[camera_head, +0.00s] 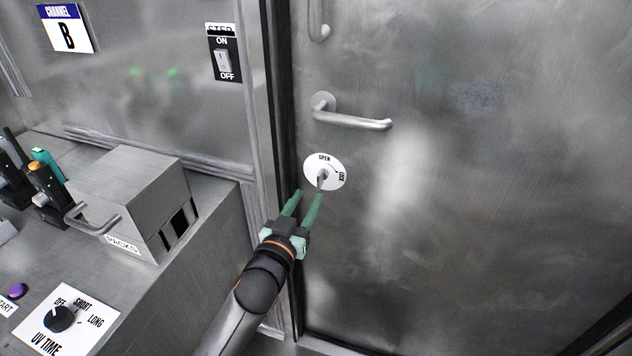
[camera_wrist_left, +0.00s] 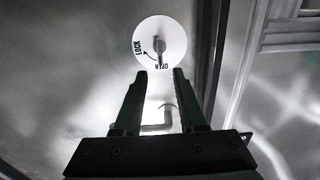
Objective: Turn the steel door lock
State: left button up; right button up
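The steel door (camera_head: 470,200) fills the right of the head view. Its lock (camera_head: 323,175) is a small metal thumb-turn on a round white plate marked OPEN and LOCK, below the lever handle (camera_head: 350,115). The lock also shows in the left wrist view (camera_wrist_left: 159,50), with its turn pointing toward OPEN. My left gripper (camera_head: 304,194) has green fingers, open and empty, just below the lock plate. In the left wrist view, its fingertips (camera_wrist_left: 161,72) sit apart near the plate's lower edge, and the turn shows above the gap. I cannot tell whether they touch the door. My right gripper is not in view.
A UV TIME dial (camera_head: 60,318) is at the front left. An ON/OFF switch (camera_head: 222,60) is on the wall left of the door frame. The door surface right of the lock is clear.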

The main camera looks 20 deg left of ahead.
aim_at(318, 180)
pick_arm(q)
jog(key=w, duration=0.7)
jog(key=shift+w+d+b, duration=0.1)
jog(key=shift+w+b, duration=0.05)
jog(key=shift+b, duration=0.15)
grip_shut()
